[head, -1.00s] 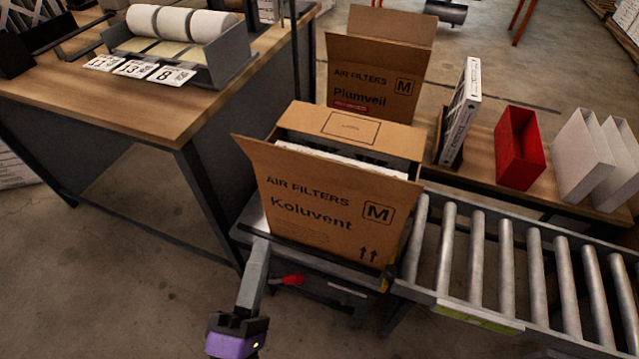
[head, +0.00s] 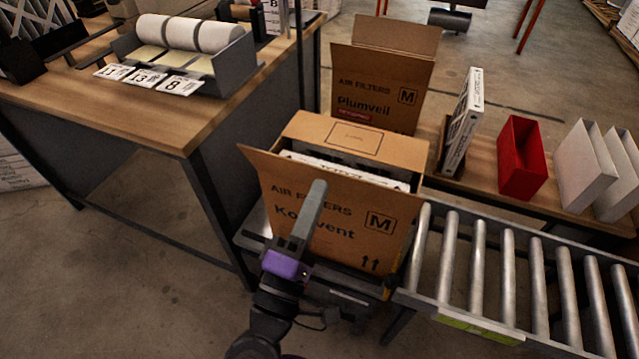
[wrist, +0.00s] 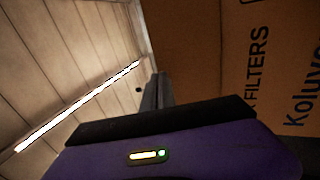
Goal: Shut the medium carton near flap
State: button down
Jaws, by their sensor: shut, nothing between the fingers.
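The near medium carton (head: 345,245), printed "Air Filters Koluvent" and "M", stands upright on a small platform. The far flap (head: 345,132) lies inward over the back of the opening. White-edged filters (head: 350,168) show in the gap between. My gripper (head: 318,186) is shut and empty, pointing up in front of the carton's near side and covering part of the print. In the wrist view the fingers (wrist: 155,88) point up beside the carton's printed face (wrist: 240,60); contact cannot be told.
A roller conveyor (head: 500,265) runs right from the carton. A wooden workbench (head: 150,120) with label rolls stands at left. Behind are an open "Plumveil" carton (head: 380,90), an upright filter (head: 462,120), a red bin (head: 520,158) and white boxes (head: 585,170).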

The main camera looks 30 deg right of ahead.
jog(key=shift+x, duration=0.85)
